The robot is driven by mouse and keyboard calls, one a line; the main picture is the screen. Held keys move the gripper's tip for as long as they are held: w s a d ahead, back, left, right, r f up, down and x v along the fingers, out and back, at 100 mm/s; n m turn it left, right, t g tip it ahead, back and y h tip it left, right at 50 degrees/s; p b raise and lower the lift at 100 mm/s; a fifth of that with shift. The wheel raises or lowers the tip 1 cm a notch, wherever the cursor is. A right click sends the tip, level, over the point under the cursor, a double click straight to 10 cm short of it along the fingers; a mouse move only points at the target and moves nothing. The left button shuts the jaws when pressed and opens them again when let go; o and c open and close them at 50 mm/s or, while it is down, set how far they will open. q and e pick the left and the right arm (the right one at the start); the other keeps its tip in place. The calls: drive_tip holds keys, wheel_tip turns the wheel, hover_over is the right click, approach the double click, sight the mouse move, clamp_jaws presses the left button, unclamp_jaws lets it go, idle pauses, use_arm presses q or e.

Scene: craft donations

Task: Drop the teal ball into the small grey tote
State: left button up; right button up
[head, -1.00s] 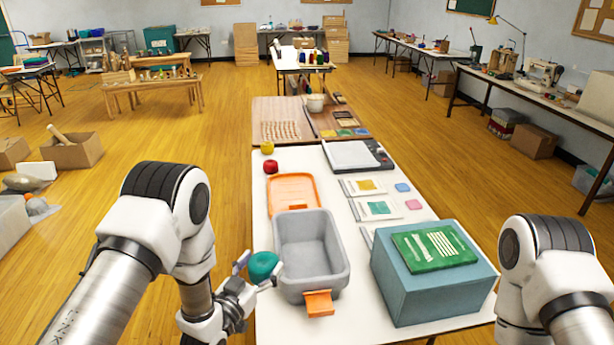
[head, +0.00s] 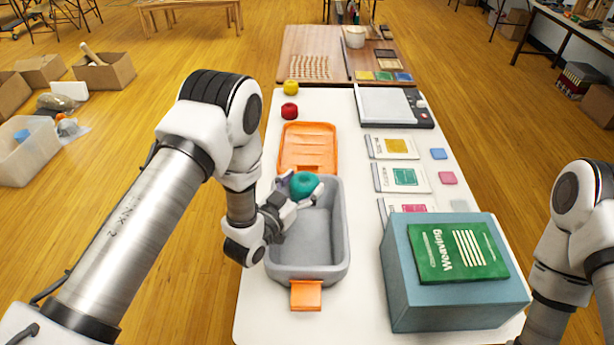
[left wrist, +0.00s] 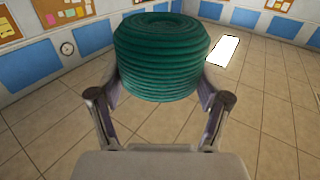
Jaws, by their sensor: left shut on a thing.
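The teal ball (head: 304,183) is gripped between the fingers of my left gripper (head: 297,195). It looks like wound yarn with ridges; it also shows large between the two fingers in the left wrist view (left wrist: 160,58). In the head view the ball overlaps the far end of the small grey tote (head: 342,247), above its opening; its exact height is hard to tell. The tote stands on the white table, and its visible inside is empty. The far left corner of the tote is hidden by my gripper. My right arm shows at the right edge, but its gripper is out of view.
An orange lid (head: 308,146) lies behind the tote, and an orange latch (head: 306,294) sticks out at its front. A blue-grey box (head: 440,300) with a green weaving book (head: 458,252) stands to the right. Red (head: 290,111) and yellow (head: 291,88) balls lie farther back.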

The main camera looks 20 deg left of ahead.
sight(306, 179)
use_arm(q)
drive_tip(key=f, duration=0.2)
drive_tip(key=w+f+b, duration=0.1)
drive_tip(key=shift+w+d+f, duration=0.1)
drive_tip(key=shift+d+f, duration=0.05)
drive_tip(key=shift+d, duration=0.15)
drive_tip(key=shift+w+f, duration=0.25)
drive_tip(key=shift+s+a+r, duration=0.1)
drive_tip(key=shift+s+r, duration=0.15)
drive_tip(key=o, duration=1.1)
drive_tip(key=shift+s+r, duration=0.1)
drive_tip(key=shift+s, duration=0.1)
drive_tip(key=shift+w, duration=0.3)
wheel_tip(306, 179, up, 10)
drive_tip(key=shift+f, duration=0.15)
use_arm(e)
drive_tip(key=shift+w+d+f, duration=0.1)
drive_tip(key=shift+w+f, duration=0.15)
drive_tip(key=shift+f, duration=0.3)
drive_tip(key=shift+w+d+f, duration=0.1)
drive_tip(key=shift+w+f, duration=0.1)
drive_tip(key=shift+f, duration=0.35)
